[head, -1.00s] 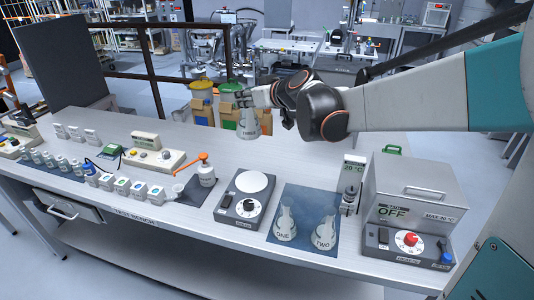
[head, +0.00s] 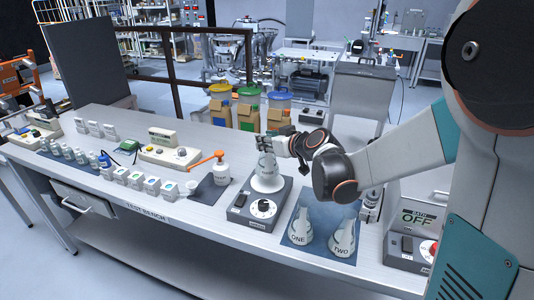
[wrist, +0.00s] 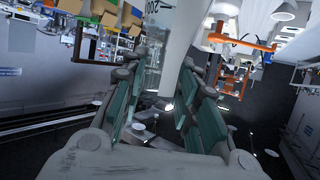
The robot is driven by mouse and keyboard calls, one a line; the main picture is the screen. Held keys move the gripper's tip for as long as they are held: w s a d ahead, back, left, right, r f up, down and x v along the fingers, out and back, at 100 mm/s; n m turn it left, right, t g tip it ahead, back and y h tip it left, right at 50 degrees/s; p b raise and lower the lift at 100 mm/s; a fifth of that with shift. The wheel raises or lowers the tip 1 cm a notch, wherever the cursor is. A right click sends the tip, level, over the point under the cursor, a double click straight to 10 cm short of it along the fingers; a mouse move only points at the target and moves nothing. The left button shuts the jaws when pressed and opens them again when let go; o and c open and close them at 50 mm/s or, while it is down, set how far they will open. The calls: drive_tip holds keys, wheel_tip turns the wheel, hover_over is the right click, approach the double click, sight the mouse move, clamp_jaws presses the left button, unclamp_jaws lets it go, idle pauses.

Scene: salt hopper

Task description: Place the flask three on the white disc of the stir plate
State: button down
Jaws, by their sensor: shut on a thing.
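My gripper (head: 272,147) is shut on the neck of flask three (head: 266,171), a clear conical flask held upright. In the head view the flask's base lies over the white disc (head: 267,187) of the dark stir plate (head: 240,206) and hides much of it. I cannot tell whether the base touches the disc. In the wrist view the flask (wrist: 155,60) shows between my green-padded fingers (wrist: 157,95).
Flask one (head: 300,230) and flask two (head: 342,240) stand on a blue mat (head: 322,215) right of the stir plate. A bottle with an orange spout (head: 221,172) stands to its left. The bath (head: 412,212) is at the right, partly hidden by my arm.

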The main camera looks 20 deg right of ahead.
drive_tip(key=shift+f+b, duration=0.6)
drive_tip(key=shift+f, duration=1.3)
drive_tip(key=c, duration=1.2)
unclamp_jaws()
drive_tip(key=shift+f, duration=0.1)
drive_tip(key=p+v, duration=0.3)
drive_tip(key=v, duration=0.9)
